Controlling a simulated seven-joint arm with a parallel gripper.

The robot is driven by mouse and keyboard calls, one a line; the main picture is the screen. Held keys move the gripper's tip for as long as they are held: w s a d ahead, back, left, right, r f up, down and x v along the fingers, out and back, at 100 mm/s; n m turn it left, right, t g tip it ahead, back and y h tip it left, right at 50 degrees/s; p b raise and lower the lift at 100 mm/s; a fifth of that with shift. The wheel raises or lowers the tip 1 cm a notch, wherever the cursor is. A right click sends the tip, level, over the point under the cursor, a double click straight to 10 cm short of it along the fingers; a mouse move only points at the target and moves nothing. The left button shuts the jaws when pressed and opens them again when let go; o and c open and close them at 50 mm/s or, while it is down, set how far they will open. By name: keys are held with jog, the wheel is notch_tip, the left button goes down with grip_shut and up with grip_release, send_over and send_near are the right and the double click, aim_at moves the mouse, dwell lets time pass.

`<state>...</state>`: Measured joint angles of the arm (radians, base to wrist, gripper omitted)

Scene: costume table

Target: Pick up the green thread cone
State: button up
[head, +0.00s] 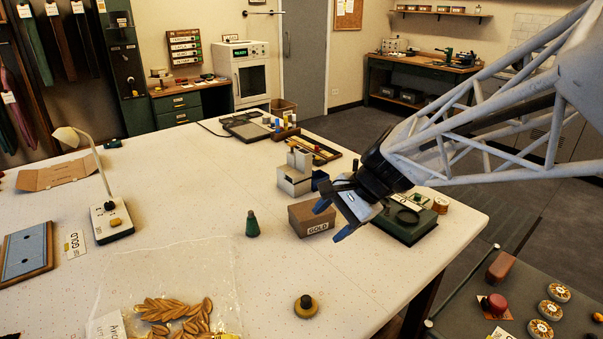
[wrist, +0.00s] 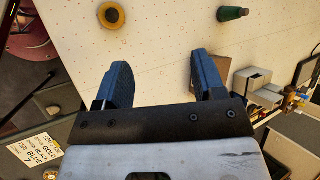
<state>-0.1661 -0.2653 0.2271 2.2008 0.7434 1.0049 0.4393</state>
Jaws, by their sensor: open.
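The green thread cone (head: 252,225) stands upright on the white table (head: 190,190), left of the cardboard box marked GOLD. It also shows in the wrist view (wrist: 232,14) near the top edge, right of centre. My gripper (head: 335,222) is open and empty, with two blue fingers. In the head view it hangs above the table by the GOLD box, to the right of the cone. In the wrist view my gripper (wrist: 160,85) has its fingers apart with bare table between them, and the cone lies beyond the right finger.
A cardboard box (head: 310,217) marked GOLD stands between the cone and a dark green case (head: 405,222). A yellow-and-black round item (head: 306,306) sits near the front. A plastic bag with gold leaves (head: 178,312) and a white lamp (head: 110,220) are left. Table around the cone is clear.

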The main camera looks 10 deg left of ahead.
jog(key=w+a+f+m+y, duration=0.3)
jog(key=w+a+m, duration=0.1)
jog(key=w+a, duration=0.55)
jog(key=m+y, duration=0.4)
jog(key=m, duration=0.2)
send_over(255, 217)
notch_tip(255, 217, down, 5)
jog(key=shift+r, duration=0.1)
jog(key=shift+f+h, duration=0.3)
jog(key=shift+f, duration=1.55)
jog(key=shift+f, duration=0.1)
